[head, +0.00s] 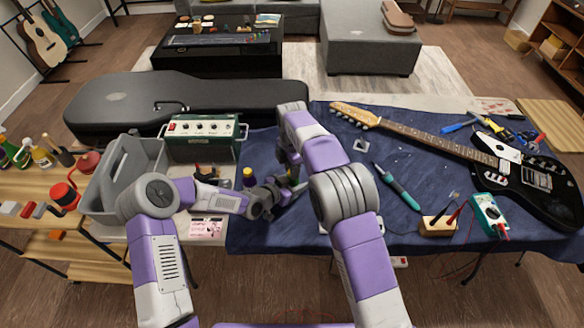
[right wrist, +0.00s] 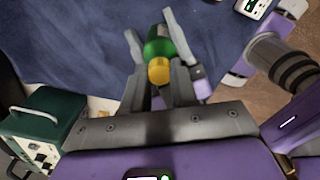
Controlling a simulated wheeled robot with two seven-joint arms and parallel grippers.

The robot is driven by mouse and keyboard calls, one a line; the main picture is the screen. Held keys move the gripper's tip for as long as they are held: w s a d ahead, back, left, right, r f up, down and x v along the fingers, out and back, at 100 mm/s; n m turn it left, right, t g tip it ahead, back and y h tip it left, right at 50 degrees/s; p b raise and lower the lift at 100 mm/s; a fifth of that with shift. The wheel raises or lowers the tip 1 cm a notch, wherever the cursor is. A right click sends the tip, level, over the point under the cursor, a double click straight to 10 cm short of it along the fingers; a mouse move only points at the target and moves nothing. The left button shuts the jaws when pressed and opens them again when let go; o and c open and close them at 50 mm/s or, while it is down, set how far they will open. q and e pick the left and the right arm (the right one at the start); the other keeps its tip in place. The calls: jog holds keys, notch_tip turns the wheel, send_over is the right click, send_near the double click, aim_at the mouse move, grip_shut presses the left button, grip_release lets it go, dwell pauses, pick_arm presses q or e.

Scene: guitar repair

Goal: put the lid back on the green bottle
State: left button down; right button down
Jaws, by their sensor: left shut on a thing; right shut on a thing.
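The green bottle (right wrist: 157,48) shows in the right wrist view, between the light grey fingers of my left gripper (right wrist: 160,38), which is shut on it. The yellow lid (right wrist: 158,71) is at the near end of the bottle, between the dark fingers of my right gripper (right wrist: 160,78), which is shut on it. The lid lines up with the bottle; I cannot tell whether they touch. In the head view my right gripper (head: 291,176) comes down over my left gripper (head: 282,190) above the blue mat, and the two mostly hide bottle and lid.
A grey bin (head: 128,168) and a green amplifier (head: 203,137) stand left. A yellow-topped container (head: 248,176) is close beside the left gripper. A black guitar (head: 540,190), a teal soldering tool (head: 398,186) and a multimeter (head: 489,214) lie right. The blue mat (head: 345,165) has clear patches.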

jog(key=c, duration=0.9)
grip_release()
jog(key=shift+r, duration=2.3)
jog(key=shift+c, duration=1.3)
jog(key=shift+s+a+r+n, duration=0.1)
jog(key=shift+r+n, duration=0.1)
jog(key=shift+n, duration=0.4)
jog(key=shift+a+r+n, duration=0.1)
jog(key=shift+r+n, duration=0.05)
jog(key=shift+n, duration=0.45)
jog(key=r+n, duration=0.2)
jog(key=n, duration=0.3)
jog(key=shift+d+r, duration=0.2)
jog(key=shift+r, duration=0.2)
